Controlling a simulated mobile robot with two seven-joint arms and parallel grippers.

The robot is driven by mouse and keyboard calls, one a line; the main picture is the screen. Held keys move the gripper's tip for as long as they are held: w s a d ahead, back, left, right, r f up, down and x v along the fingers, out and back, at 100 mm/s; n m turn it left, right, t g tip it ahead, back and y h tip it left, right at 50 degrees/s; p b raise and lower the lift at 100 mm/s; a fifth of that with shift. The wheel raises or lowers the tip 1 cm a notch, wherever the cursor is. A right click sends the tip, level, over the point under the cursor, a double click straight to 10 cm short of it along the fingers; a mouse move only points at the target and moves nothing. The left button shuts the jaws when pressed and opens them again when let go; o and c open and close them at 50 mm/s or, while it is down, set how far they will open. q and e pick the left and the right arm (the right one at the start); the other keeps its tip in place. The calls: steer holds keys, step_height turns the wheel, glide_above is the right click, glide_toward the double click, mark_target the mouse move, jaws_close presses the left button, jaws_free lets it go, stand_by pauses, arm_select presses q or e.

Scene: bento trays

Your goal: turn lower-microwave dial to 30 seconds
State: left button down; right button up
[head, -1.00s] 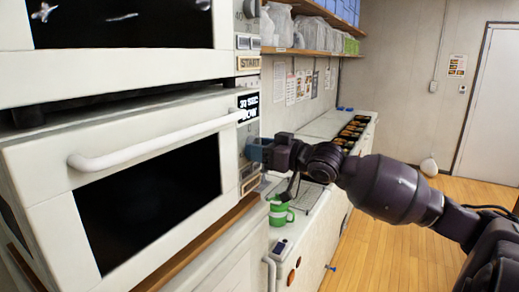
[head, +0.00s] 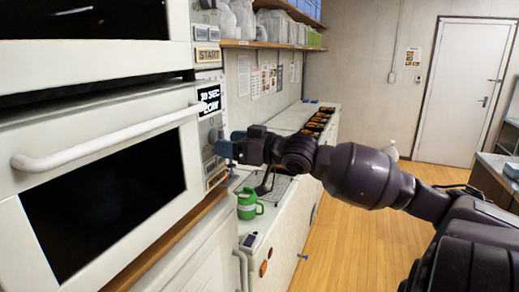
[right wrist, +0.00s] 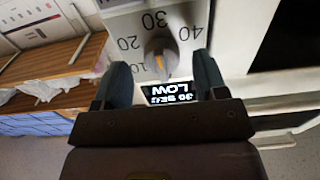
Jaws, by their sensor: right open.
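The lower microwave (head: 150,112) has a white door handle, a dark window and a control panel at its right edge. Its lit display (head: 209,98) reads "30 SEC LOW"; the display (right wrist: 170,92) also shows upside down in the right wrist view. The grey dial (right wrist: 160,56) has an orange mark and stands among the numbers 10, 20, 30 and 40. My right gripper (head: 230,147) is open at the panel, its fingers (right wrist: 164,78) on either side of the dial's line. I cannot tell whether they touch it. My left gripper is out of view.
The upper microwave (head: 207,55) with its START button sits directly above. Several food trays (head: 318,122) line the counter farther back. A shelf (head: 270,45) holds bags. The wooden floor at right is open.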

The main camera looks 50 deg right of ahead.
steer(key=v, duration=0.8)
steer(key=shift+s, duration=0.15)
stand_by(0.4)
steer(key=shift+d, duration=0.1)
stand_by(0.5)
